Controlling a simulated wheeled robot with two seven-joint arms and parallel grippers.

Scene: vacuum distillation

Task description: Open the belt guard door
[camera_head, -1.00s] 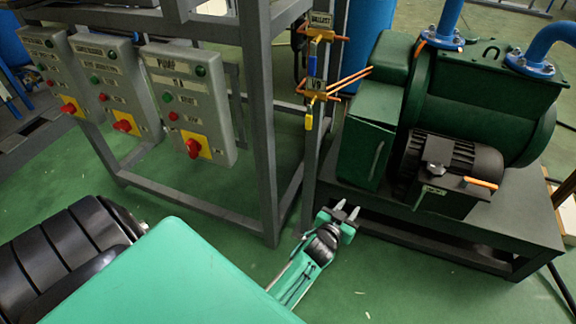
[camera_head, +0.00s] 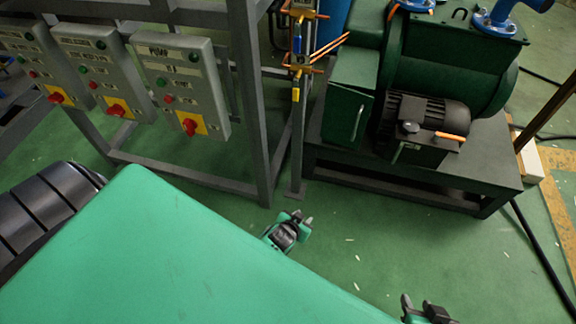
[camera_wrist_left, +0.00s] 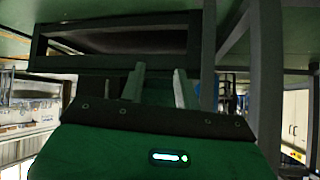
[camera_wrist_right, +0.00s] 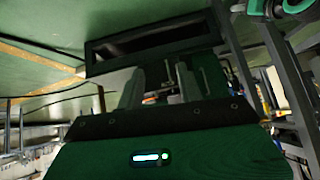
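The belt guard (camera_head: 355,68) is a dark green box at the left end of the green pump. Its door (camera_head: 342,112) is the front panel with a thin upright light handle (camera_head: 357,123), and looks closed. My left gripper (camera_head: 302,218) is open and empty, low in front of the pump stand, left of and well short of the door. My right gripper (camera_head: 418,304) is at the bottom edge of the head view, partly cut off, open and empty. Both wrist views show spread fingers, left (camera_wrist_left: 160,88) and right (camera_wrist_right: 160,85), with nothing between them.
The black motor (camera_head: 425,115) sits beside the guard on a dark stand (camera_head: 470,165). A grey frame (camera_head: 262,150) with switch boxes (camera_head: 182,85) stands left. Orange-handled valves (camera_head: 298,58) are close to the guard's left.

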